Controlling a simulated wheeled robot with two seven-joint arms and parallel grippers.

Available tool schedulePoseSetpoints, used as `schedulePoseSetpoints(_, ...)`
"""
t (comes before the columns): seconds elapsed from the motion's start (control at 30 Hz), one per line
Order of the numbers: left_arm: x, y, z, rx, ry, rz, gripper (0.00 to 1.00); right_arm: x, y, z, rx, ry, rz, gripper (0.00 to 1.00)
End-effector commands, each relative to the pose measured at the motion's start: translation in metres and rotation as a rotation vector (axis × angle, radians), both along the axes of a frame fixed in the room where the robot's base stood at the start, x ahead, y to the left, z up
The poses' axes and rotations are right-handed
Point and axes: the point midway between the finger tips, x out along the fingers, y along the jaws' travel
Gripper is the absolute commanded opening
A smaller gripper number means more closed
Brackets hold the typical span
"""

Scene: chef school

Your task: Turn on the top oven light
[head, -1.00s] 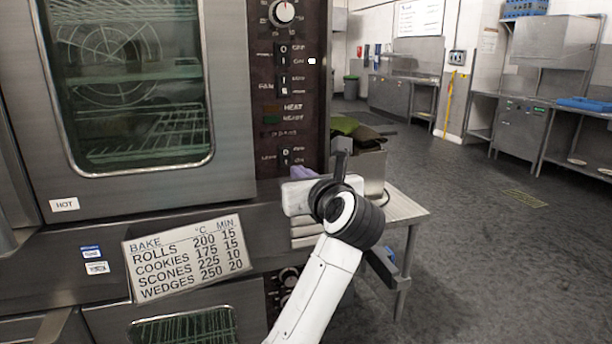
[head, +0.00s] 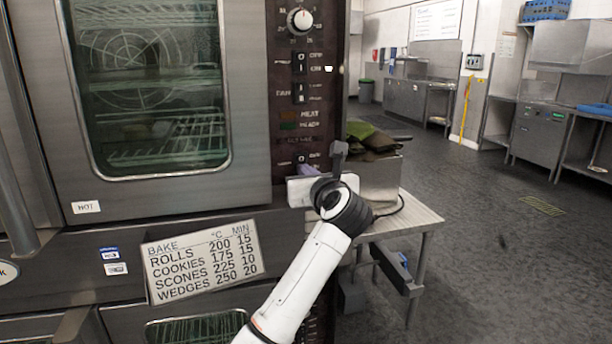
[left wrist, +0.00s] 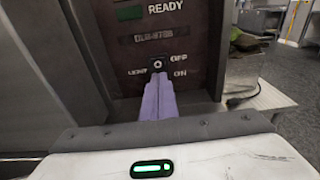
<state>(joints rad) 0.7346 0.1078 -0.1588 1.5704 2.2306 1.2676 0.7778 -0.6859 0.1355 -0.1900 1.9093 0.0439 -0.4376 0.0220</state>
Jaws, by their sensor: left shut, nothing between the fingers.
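The top oven (head: 245,90) stands at the left in the head view, with its glass door closed and a dim interior. Its dark control panel (head: 285,140) runs down the right side. The light switch (head: 300,158) is the lowest on the panel and also shows in the left wrist view (left wrist: 158,64), by the labels LIGHT, OFF and ON. My left gripper (head: 305,170) is shut and empty. Its purple fingertips (left wrist: 160,78) point at the switch, just below it in the picture. They hide its lower part, and I cannot tell whether they touch it. My right gripper is not in view.
A metal side table (head: 425,222) stands right of the oven, bearing a metal container (head: 382,180) with dark and green cloths. A baking chart (head: 205,260) is fixed below the top oven door. Open floor lies to the right.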

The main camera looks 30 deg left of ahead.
Motion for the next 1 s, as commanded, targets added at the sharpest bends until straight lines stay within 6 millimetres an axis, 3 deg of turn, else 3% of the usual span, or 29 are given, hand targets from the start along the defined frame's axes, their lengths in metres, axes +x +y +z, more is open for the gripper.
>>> schedulePoseSetpoints(0.1,0.004,0.003,-0.015,0.041,-0.039,-0.001,0.0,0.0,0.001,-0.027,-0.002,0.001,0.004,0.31)
schedulePoseSetpoints(0.27,0.003,0.011,-0.018,0.122,-0.102,0.006,0.0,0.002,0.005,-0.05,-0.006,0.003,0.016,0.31)
schedulePoseSetpoints(0.4,0.001,0.016,-0.007,0.136,-0.112,0.013,0.0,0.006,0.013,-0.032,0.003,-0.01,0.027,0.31)
schedulePoseSetpoints(0.57,0.001,0.015,-0.007,0.135,-0.113,0.012,0.0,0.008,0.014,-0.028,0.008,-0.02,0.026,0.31)
schedulePoseSetpoints(0.67,-0.002,0.007,-0.007,0.134,-0.114,0.009,0.0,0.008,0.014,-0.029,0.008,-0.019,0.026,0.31)
schedulePoseSetpoints(0.83,-0.014,-0.022,-0.01,0.132,-0.114,0.001,0.0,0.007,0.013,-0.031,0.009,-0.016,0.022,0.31)
schedulePoseSetpoints(1.0,-0.04,-0.055,-0.015,0.13,-0.115,0.001,0.0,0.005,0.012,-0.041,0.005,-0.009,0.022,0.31)
